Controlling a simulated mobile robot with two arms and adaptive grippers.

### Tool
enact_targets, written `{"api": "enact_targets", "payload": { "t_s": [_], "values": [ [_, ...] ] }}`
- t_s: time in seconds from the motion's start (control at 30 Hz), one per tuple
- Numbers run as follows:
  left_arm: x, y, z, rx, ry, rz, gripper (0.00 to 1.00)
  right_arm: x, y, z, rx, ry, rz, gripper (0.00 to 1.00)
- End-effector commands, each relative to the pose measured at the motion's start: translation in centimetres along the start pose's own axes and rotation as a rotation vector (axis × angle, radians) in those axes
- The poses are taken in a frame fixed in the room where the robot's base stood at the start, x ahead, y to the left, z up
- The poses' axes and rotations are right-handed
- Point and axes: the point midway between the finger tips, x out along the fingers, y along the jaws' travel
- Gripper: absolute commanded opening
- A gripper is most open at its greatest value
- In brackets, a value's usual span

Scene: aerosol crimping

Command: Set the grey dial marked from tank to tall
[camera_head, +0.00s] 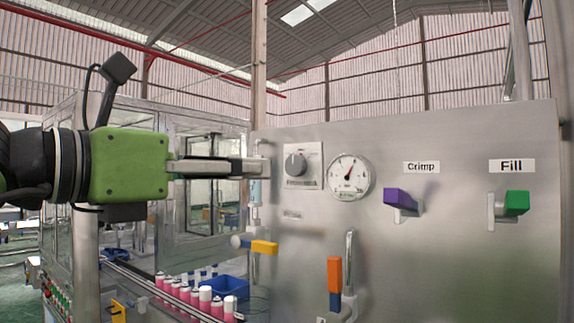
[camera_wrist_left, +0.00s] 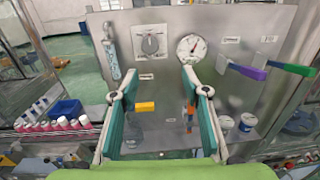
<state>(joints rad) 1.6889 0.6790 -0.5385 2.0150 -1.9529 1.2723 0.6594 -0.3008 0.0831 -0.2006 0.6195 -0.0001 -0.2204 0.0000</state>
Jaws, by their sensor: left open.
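The grey dial (camera_head: 296,164) is a round knob on a square light plate, upper left on the metal panel. It also shows in the left wrist view (camera_wrist_left: 150,44), straight ahead beyond the fingers. Its knob bar looks near upright; the marks around it are too small to read. My left gripper (camera_head: 258,168) comes in from the left, its fingers pointing right, with the tips a little left of the dial plate. In the left wrist view its two fingers (camera_wrist_left: 158,82) are spread with nothing between them. My right gripper does not show.
A round gauge (camera_head: 349,177) sits right of the dial. Purple (camera_head: 400,200) and green (camera_head: 517,203) handles stick out below Crimp and Fill labels. Yellow (camera_head: 264,247) and orange (camera_head: 335,274) handles are lower. Pink cans (camera_head: 184,292) and a blue bin (camera_head: 228,287) stand lower left.

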Motion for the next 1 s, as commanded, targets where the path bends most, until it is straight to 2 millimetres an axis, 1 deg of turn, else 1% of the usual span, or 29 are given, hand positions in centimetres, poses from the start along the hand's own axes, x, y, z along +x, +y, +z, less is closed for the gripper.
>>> {"api": "enact_targets", "payload": {
  "t_s": [0.03, 0.13, 0.27, 0.37, 0.6, 0.7, 0.83, 1.0],
  "values": [
    [-0.5, 0.6, 0.6, 0.011, -0.004, 0.033, 0.42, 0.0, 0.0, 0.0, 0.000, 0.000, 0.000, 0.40],
    [-0.5, 1.1, 1.0, 0.017, -0.004, 0.064, 0.42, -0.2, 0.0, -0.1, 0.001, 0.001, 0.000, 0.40],
    [0.8, 1.2, 1.1, 0.016, -0.002, 0.065, 0.42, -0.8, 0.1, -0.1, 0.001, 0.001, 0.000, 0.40],
    [2.6, 1.3, 1.2, 0.016, -0.001, 0.063, 0.42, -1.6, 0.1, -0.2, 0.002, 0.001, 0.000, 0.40],
    [7.9, 1.6, 1.3, 0.017, 0.000, 0.062, 0.42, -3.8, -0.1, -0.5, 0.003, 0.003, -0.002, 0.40],
    [9.7, 1.7, 1.3, 0.016, -0.001, 0.062, 0.42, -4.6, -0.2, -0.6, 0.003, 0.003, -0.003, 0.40],
    [11.6, 1.8, 1.2, 0.016, -0.002, 0.061, 0.42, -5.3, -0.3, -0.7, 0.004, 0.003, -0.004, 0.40],
    [12.8, 1.9, 1.1, 0.018, -0.004, 0.062, 0.42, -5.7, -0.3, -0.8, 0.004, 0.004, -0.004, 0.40]
  ]
}}
